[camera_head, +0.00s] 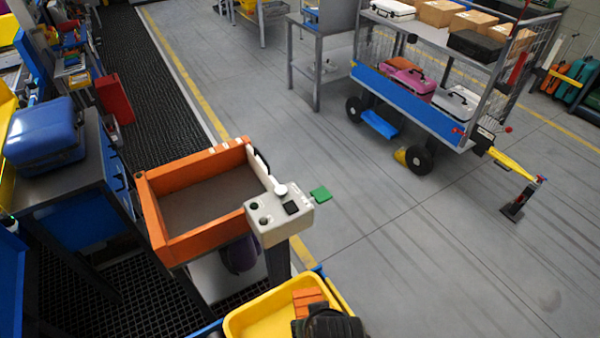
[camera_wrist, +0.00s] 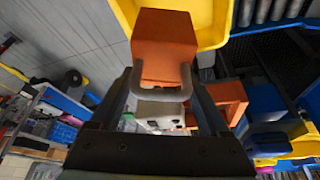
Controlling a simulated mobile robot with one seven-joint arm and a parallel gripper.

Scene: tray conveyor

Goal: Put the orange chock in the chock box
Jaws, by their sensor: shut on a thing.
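The orange chock (camera_head: 308,298) is a small wedge-like block seen at the bottom of the head view. It fills the upper middle of the wrist view (camera_wrist: 165,45), with a grey handle on its near side. My gripper (camera_wrist: 163,88) is shut on that handle; in the head view my dark gripper (camera_head: 328,322) partly hides the chock. The chock overlaps a yellow tray (camera_head: 248,322); I cannot tell whether it touches it. An open orange-walled box (camera_head: 196,247) stands left of and beyond the gripper, its grey floor empty. No label shows which container is the chock box.
A white control unit (camera_head: 278,222) is fixed to the orange box's right end, with a green plate (camera_head: 320,193) beside it. A blue suitcase (camera_head: 45,133) rests at left. A luggage cart (camera_head: 408,98) stands at the back right.

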